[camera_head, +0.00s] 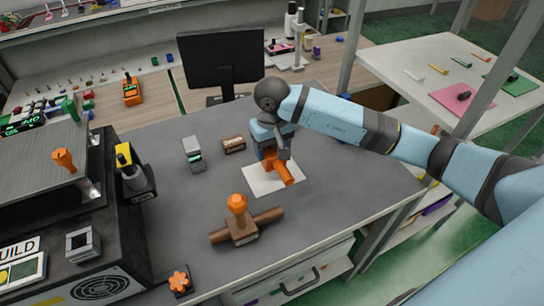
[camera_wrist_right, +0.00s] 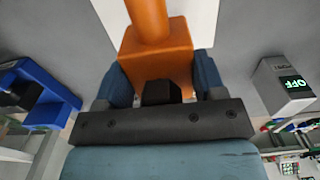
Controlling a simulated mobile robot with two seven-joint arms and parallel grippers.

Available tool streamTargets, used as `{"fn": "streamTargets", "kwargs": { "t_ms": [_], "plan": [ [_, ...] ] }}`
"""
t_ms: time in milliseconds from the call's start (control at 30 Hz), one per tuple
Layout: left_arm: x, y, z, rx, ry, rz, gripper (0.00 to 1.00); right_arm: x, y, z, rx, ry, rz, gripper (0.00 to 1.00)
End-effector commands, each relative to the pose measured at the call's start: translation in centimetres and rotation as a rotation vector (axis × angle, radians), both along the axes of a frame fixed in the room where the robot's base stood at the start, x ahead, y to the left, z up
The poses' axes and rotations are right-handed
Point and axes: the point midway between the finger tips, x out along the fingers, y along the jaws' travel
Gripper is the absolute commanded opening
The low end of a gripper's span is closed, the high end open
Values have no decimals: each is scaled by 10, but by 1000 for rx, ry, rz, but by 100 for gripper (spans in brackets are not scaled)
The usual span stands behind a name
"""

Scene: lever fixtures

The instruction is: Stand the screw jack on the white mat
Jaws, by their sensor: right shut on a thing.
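The screw jack, an orange block with a thick orange cylinder (camera_head: 284,174), is at the white mat (camera_head: 260,184) on the grey table. My right gripper (camera_head: 272,152) is shut on its block from the far side. The right wrist view shows the orange block (camera_wrist_right: 158,55) between my two blue fingers, with the cylinder running away from the gripper. The cylinder points toward the lower right in the head view, so the jack looks tilted or lying. Whether it touches the mat I cannot tell. My left gripper is not in view.
An orange-knobbed brown pipe fixture (camera_head: 240,230) stands in front of the mat. A grey box with a green display (camera_head: 193,154) and a brown block (camera_head: 233,145) stand to its left. A monitor (camera_head: 222,62) is behind. Table right of the mat is clear.

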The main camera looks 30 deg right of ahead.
Motion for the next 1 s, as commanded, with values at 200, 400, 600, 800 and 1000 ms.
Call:
{"fn": "streamTargets", "kwargs": {
  "t_ms": [200,400,600,800,1000],
  "plan": [
    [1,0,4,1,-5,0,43,-1,0,-32,1,4,-1,33],
    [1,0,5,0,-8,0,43,0,0,-38,1,0,0,33],
    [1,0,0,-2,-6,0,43,0,0,-42,0,0,1,33],
    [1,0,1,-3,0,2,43,0,0,-42,0,1,0,89],
    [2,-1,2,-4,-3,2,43,0,0,-41,0,1,0,89]
  ]
}}
